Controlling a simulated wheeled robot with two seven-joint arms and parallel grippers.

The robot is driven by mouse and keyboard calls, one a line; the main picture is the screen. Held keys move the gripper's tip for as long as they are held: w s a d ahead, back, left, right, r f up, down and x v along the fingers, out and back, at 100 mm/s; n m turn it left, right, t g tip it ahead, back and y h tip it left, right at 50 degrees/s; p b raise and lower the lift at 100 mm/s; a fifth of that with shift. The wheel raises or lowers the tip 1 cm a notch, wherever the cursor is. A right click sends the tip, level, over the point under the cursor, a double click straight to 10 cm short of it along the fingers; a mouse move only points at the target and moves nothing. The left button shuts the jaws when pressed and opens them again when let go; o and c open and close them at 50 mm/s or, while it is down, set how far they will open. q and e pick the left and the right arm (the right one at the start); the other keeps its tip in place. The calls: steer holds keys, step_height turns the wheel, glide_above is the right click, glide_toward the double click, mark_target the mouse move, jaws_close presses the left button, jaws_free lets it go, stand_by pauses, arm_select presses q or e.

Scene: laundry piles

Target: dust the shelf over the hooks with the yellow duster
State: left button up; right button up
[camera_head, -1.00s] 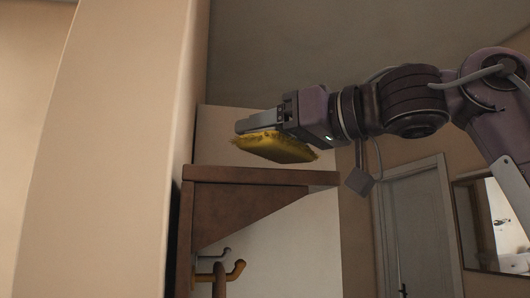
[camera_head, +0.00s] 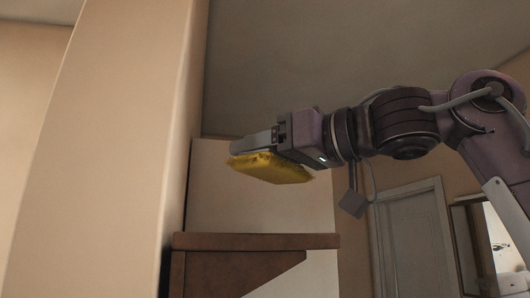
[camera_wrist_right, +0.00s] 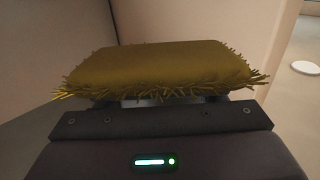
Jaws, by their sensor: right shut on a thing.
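The yellow duster (camera_head: 270,168) is a flat pad with a fringed edge. My right gripper (camera_head: 252,142) is shut on it and holds it in the air above the brown wooden shelf (camera_head: 255,242), with a clear gap between them. In the right wrist view the duster (camera_wrist_right: 160,68) lies across the front of the gripper, and its fringe hides the fingertips. The shelf's top surface is not visible from this low angle. The hooks are out of the picture. My left gripper is not in view.
A pale wall edge (camera_head: 100,150) rises close on the left of the shelf. A light panel (camera_head: 260,205) stands behind the shelf. A grey door (camera_head: 415,240) and a framed mirror (camera_head: 475,240) are farther back at the right.

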steer(key=shift+r, duration=0.1)
steer(key=shift+s+r, duration=0.1)
step_height(320, 180, up, 2)
steer(key=shift+p, duration=1)
steer(key=shift+r, duration=0.45)
